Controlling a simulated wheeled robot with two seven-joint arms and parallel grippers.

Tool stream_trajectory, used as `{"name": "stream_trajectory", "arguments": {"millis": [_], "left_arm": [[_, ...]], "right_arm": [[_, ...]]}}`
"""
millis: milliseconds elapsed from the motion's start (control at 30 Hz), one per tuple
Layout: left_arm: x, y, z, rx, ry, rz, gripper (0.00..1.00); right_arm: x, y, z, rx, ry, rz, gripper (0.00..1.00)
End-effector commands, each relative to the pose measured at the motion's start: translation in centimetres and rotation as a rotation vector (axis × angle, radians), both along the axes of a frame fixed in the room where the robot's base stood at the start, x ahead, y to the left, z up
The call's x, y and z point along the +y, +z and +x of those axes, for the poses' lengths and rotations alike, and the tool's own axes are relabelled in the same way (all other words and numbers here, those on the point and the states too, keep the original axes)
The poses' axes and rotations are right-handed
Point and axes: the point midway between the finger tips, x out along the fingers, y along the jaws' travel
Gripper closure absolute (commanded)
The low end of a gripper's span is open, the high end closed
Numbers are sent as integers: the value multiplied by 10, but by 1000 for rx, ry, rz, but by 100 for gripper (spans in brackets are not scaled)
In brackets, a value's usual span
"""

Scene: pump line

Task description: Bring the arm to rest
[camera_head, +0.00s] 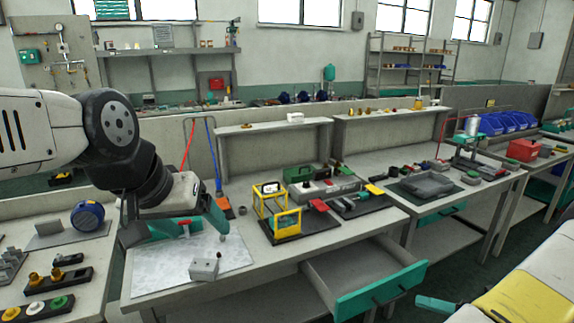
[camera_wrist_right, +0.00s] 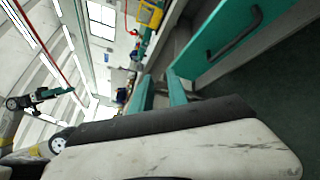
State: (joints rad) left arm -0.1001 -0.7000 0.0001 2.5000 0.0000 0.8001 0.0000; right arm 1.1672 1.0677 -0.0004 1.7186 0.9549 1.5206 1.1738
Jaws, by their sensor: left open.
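My left gripper (camera_head: 194,230) hangs at the end of the left arm over the white sheet on the left bench. Its teal fingers are apart, with nothing seen held between them. A grey box (camera_head: 204,266) rests on the sheet just in front of it. My right gripper (camera_head: 432,303) shows at the bottom right of the head view as a teal finger, in front of the pulled-out drawer (camera_head: 382,290). In the right wrist view its two teal fingers (camera_wrist_right: 162,90) stand apart with an empty gap. The teal drawer front (camera_wrist_right: 228,38) is close beside them.
A yellow frame (camera_head: 278,213) stands on a dark plate on the middle bench. A blue round part (camera_head: 88,216) and a tray of colored fittings (camera_head: 38,308) lie at the left. Blue bins (camera_head: 505,122) and a red box (camera_head: 522,150) are at the right. Dark floor lies right of the drawer.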

Motion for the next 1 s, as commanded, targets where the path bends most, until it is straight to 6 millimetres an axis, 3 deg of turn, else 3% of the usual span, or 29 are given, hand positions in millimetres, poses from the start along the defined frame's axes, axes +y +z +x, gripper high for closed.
{"name": "stream_trajectory", "arguments": {"millis": [33,200,433,700,1000], "left_arm": [[0,0,0,0,0,0,22],[0,0,0,0,0,0,22],[0,0,0,0,0,0,22],[0,0,0,0,0,0,22],[0,0,0,0,0,0,22]], "right_arm": [[14,25,12,-47,90,-94,80],[62,88,27,-224,377,-382,80],[126,163,24,-531,765,-743,80],[188,236,-4,-976,1203,-1124,80],[234,298,-50,-1552,1639,-1513,80]]}}
